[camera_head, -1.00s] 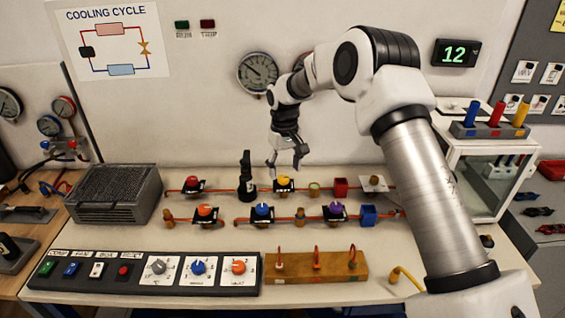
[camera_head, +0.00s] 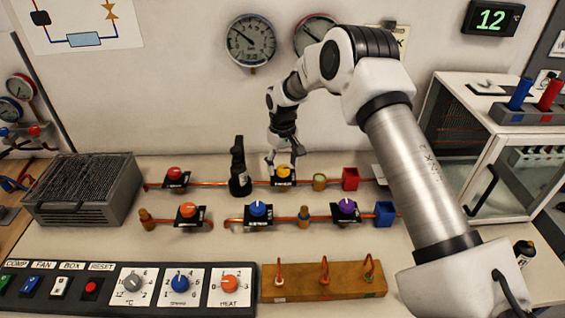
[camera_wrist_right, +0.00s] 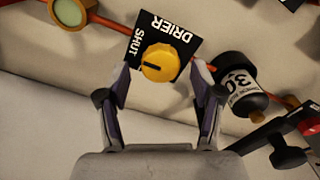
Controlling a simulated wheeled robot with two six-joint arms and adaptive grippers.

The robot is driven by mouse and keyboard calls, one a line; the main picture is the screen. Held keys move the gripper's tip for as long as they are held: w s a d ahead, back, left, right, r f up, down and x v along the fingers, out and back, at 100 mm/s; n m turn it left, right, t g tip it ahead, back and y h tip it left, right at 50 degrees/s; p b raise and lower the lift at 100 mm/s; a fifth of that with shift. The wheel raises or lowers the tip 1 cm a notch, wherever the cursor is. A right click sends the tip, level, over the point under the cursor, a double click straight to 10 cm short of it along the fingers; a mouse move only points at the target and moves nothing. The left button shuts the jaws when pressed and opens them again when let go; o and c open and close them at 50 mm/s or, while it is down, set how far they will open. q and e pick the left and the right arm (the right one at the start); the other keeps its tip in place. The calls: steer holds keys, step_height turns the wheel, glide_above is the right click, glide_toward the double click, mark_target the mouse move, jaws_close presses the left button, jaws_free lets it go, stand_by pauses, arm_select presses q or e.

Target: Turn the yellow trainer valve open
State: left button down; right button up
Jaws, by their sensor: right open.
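The yellow valve knob (camera_head: 283,171) sits on a black plate on the back copper pipe. In the right wrist view the yellow knob (camera_wrist_right: 160,63) carries a black pointer line, and its plate (camera_wrist_right: 180,28) reads DRIER and SHUT. The line points toward the SHUT side. My right gripper (camera_head: 284,160) is directly above the knob, pointing down. In the wrist view its open fingers (camera_wrist_right: 163,80) stand on either side of the knob, with a gap visible on both sides. Whether the tips touch the plate cannot be told. My left gripper is not in view.
A black upright device (camera_head: 239,170) stands just left of the yellow valve. A sight glass (camera_head: 320,182) and red block (camera_head: 350,179) are to its right. Red (camera_head: 174,175), orange (camera_head: 187,210), blue (camera_head: 258,209) and purple (camera_head: 346,206) valves share the pipes.

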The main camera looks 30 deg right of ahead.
steer(key=shift+w+f, duration=0.1)
steer(key=shift+f, duration=0.3)
steer(key=shift+r, duration=0.15)
steer(key=shift+s+a+r, duration=0.1)
steer(key=shift+s, duration=0.15)
steer(key=shift+c, duration=1.3)
steer(key=c, duration=0.9)
